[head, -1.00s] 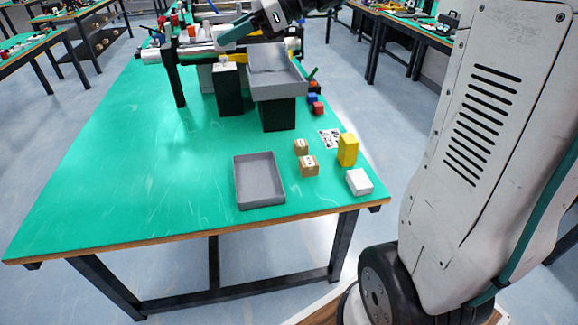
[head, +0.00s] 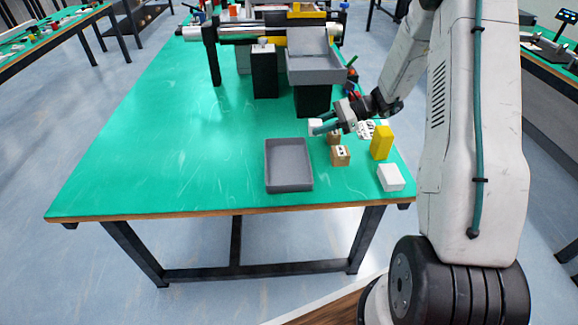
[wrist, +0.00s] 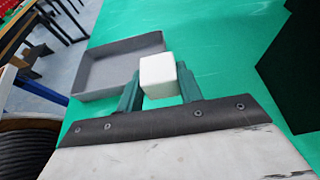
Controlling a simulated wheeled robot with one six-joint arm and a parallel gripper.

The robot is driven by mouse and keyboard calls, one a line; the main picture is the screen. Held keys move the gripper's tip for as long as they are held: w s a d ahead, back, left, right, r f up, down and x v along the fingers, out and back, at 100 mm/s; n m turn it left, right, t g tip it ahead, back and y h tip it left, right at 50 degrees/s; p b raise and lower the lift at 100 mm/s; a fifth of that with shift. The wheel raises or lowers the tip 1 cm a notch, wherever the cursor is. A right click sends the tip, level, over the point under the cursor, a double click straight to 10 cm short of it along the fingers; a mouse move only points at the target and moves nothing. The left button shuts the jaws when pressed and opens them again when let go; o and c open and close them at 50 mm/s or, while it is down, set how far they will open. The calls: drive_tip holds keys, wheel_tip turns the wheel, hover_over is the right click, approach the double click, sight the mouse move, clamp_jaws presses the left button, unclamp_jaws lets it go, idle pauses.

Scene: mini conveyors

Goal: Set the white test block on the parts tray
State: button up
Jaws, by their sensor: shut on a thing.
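The white test block (wrist: 158,75) is between the fingers of my gripper (wrist: 160,86) in the wrist view. My gripper is shut on it and holds it above the table. In the head view the block (head: 315,126) shows at the tip of my gripper (head: 321,128), which is past the back right corner of the grey parts tray (head: 288,165). The tray lies flat and looks empty near the table's front edge. It also shows beyond the block in the wrist view (wrist: 110,68).
Small brown boxes (head: 340,156), a yellow block (head: 381,142) and a white box (head: 390,177) stand right of the tray. A raised grey bin (head: 314,75) and a black post (head: 264,72) stand behind. The green table (head: 180,160) left of the tray is clear.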

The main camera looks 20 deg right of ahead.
hover_over(293, 174)
drive_tip(key=shift+w+d+f, duration=0.35)
drive_tip(key=shift+d+f, duration=0.05)
drive_tip(key=shift+f, duration=0.25)
drive_tip(key=shift+s+a+f, duration=0.15)
drive_tip(key=shift+a+f, duration=0.05)
drive_tip(key=shift+f, duration=0.7)
drive_tip(key=shift+s+a+f, duration=0.1)
drive_tip(key=shift+a+f, duration=0.1)
drive_tip(key=shift+f, duration=0.65)
drive_tip(key=shift+f, duration=0.15)
drive_tip(key=o, duration=1)
